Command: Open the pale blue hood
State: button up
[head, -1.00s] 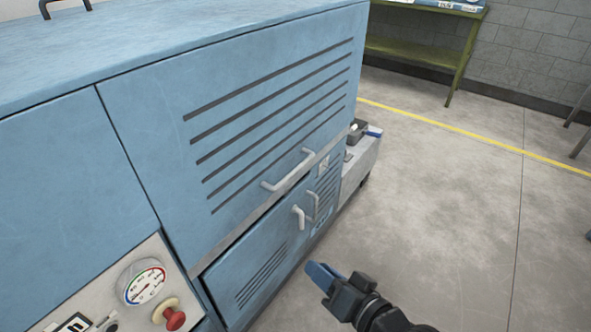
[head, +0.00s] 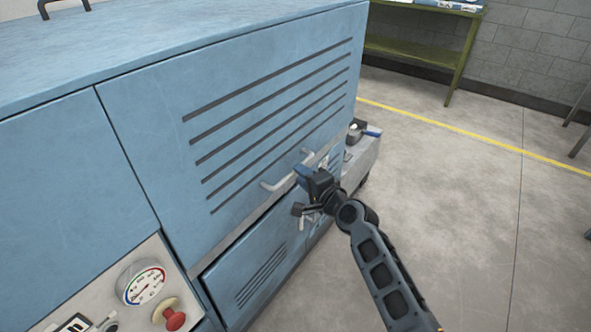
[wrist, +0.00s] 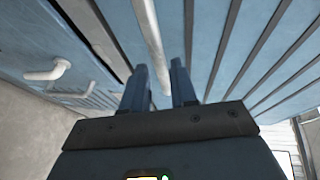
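The pale blue hood (head: 250,75) is the large slatted upper panel of the machine, and it is closed. Its grey bar handle (head: 272,185) runs along the lower edge, and my gripper partly covers its right part. My gripper (head: 303,173) is at the handle, with its blue fingertips over or beside the bar. In the wrist view, the two fingers (wrist: 158,85) are apart, and the handle bar (wrist: 150,35) runs into the gap between them. I cannot tell how deep the bar sits or whether it touches a finger.
Lower doors (head: 262,265) with small handles lie below the hood; one handle shows in the wrist view (wrist: 48,73). A control panel (head: 125,290) with a gauge and red knob is at lower left. A green table (head: 425,55) stands behind.

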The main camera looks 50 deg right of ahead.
jog(key=shift+x, duration=2.1)
grip_shut()
